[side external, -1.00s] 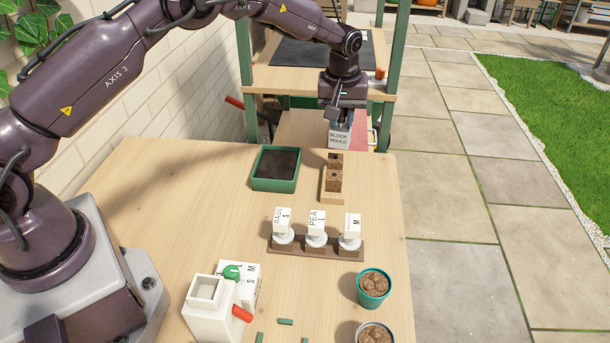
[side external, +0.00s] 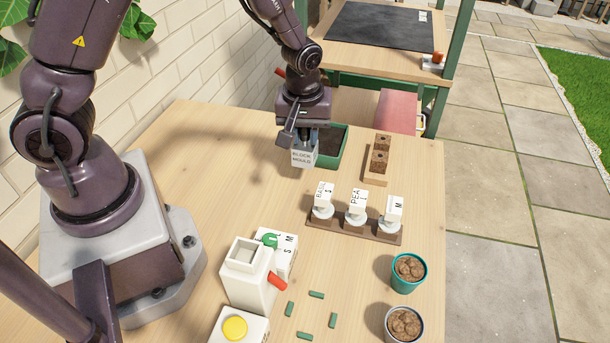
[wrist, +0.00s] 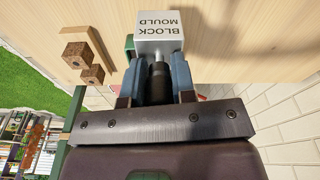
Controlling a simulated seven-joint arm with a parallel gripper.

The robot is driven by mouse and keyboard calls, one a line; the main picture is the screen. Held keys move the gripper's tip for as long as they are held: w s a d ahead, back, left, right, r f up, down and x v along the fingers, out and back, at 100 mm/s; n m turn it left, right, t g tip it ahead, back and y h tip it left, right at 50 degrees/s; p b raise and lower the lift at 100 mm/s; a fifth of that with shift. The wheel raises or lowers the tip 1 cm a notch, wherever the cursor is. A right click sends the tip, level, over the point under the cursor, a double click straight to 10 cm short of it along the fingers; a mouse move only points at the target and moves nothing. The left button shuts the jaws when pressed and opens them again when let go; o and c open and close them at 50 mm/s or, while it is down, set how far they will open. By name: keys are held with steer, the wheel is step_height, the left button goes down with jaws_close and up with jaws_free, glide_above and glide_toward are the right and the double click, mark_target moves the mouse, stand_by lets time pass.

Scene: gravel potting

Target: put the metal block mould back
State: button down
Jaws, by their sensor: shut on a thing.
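The metal block mould (side external: 304,158) is a grey box lettered BLOCK MOULD. My gripper (side external: 305,133) is shut on its upper part and holds it roughly upright, in front of the green soil tray (side external: 332,161); its height above the table is hard to tell. In the wrist view the mould (wrist: 160,32) hangs by a dark stem between the two blue-grey fingers (wrist: 158,82). Several short green marks (side external: 290,308) lie on the bare front of the table, around an empty patch. Two brown soil blocks (side external: 379,161) sit on a small wooden board (side external: 375,181), right of my gripper.
A brown rack (side external: 355,229) with labelled white-topped stamps stands mid-table. Two pots of soil (side external: 408,270) stand to the right.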

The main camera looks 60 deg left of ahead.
mark_target(305, 160)
step_height(305, 160, down, 7)
steer(key=shift+r, duration=0.1)
stand_by(0.4)
steer(key=c, duration=0.9)
jaws_free()
steer(key=shift+c, duration=0.2)
steer(key=r, duration=0.4)
steer(key=d+r, duration=0.1)
steer(key=r, duration=0.3)
steer(key=s+r, duration=0.1)
steer(key=r, duration=0.3)
steer(key=shift+d+r, duration=0.15)
steer(key=shift+r, duration=0.05)
steer(key=s+d+r+m+t+h, duration=0.1)
steer(key=s+r+m+t, duration=0.3)
steer(key=s+r+m, duration=0.7)
steer(key=s+d+r, duration=0.1)
steer(key=s+r, duration=0.3)
steer(key=r, duration=0.3)
steer(key=shift+t, duration=0.3)
